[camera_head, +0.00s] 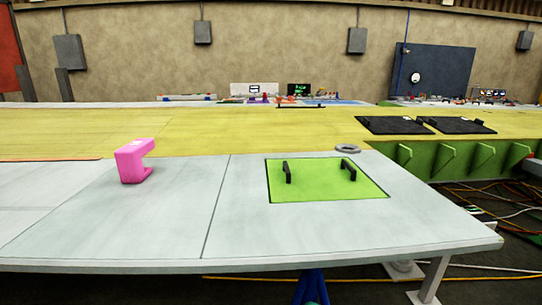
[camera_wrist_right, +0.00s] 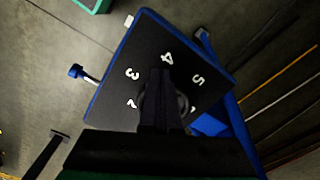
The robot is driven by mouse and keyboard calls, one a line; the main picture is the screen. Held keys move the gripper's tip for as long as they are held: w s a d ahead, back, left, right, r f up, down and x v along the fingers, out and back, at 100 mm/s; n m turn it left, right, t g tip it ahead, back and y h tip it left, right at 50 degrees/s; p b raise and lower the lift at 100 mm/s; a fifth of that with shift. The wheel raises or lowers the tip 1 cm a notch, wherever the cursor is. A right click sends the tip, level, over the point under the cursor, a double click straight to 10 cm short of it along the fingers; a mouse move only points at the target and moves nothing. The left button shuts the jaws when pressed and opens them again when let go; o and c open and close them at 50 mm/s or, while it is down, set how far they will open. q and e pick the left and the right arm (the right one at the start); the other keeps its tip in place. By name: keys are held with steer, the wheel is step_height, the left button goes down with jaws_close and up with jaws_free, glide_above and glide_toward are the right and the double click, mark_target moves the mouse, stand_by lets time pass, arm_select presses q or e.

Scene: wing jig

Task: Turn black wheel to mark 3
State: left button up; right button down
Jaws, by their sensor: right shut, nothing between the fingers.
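In the right wrist view a dark square panel (camera_wrist_right: 125,95) with a blue edge carries white numbers 2, 3, 4 and 5, and part of a 1 near its lower side. The black wheel (camera_wrist_right: 183,102) sits at the panel's middle, mostly hidden behind my right gripper (camera_wrist_right: 161,74). The gripper is shut with nothing between its fingers, and its fingers lie across the wheel in this view. I cannot tell whether they touch it, or which number the wheel points to. Mark 3 (camera_wrist_right: 132,74) is left of the fingers. My left gripper is not in view.
A blue knob (camera_wrist_right: 76,71) on a rod sticks out from the panel's left side. In the head view a pale table (camera_head: 130,235) holds a pink bracket (camera_head: 131,162) and a green plate (camera_head: 320,187) with two black handles. Cables (camera_head: 500,215) lie on the floor at right.

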steer(key=shift+w+a+p, duration=0.4)
steer(key=shift+w+a, duration=0.2)
steer(key=shift+w, duration=0.15)
steer(key=shift+w+a, duration=0.2)
steer(key=shift+w, duration=0.6)
steer(key=shift+s+a, duration=0.1)
steer(key=shift+a, duration=0.25)
steer(key=shift+r+p, duration=2.95)
steer(key=shift+p, duration=0.7)
